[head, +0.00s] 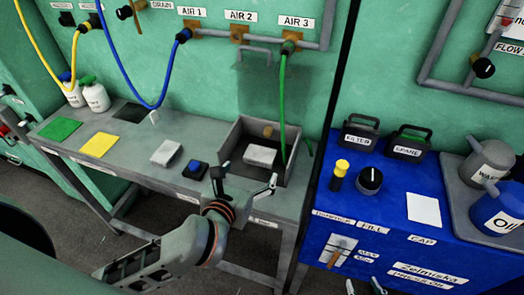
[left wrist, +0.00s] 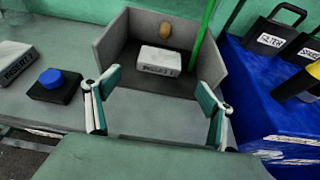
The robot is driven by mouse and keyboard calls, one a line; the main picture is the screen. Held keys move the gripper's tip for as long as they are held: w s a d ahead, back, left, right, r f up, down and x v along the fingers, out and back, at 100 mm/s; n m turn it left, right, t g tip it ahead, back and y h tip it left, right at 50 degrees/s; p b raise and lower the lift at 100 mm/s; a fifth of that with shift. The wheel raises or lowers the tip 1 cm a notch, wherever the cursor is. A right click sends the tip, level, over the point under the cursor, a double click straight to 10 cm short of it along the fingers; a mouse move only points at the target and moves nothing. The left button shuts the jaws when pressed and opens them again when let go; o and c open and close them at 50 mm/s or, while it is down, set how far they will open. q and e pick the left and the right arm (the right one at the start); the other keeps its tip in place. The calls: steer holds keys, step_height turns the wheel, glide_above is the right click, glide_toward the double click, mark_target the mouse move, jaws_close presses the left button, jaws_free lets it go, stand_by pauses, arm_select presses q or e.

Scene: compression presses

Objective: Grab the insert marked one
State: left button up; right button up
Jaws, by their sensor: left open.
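A light grey block insert (head: 260,156) lies inside the open-fronted grey box on the bench. In the left wrist view the insert (left wrist: 160,60) carries a label that seems to end in 1, though it is small and blurred. A second light grey insert (head: 166,152) lies on the bench left of the box; its label (left wrist: 16,66) is hard to read. My left gripper (head: 244,182) is open and empty in front of the box, its fingers spread to either side of the boxed insert and short of it. Fingertips of my right gripper (head: 365,287) show at the bottom edge.
The grey box (head: 233,141) has walls at its back and sides. A green hose (head: 283,100) drops into it at the right. A blue button on a dark base (head: 194,170) stands left of the box. A blue cabinet (head: 385,195) stands right of the bench.

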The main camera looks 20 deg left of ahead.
mark_target(257, 161)
arm_select(q)
steer(key=x, duration=0.7)
steer(key=shift+w+a+f, duration=0.1)
steer(key=shift+w+f, duration=0.05)
steer(key=shift+w, duration=0.1)
steer(key=c, duration=1.5)
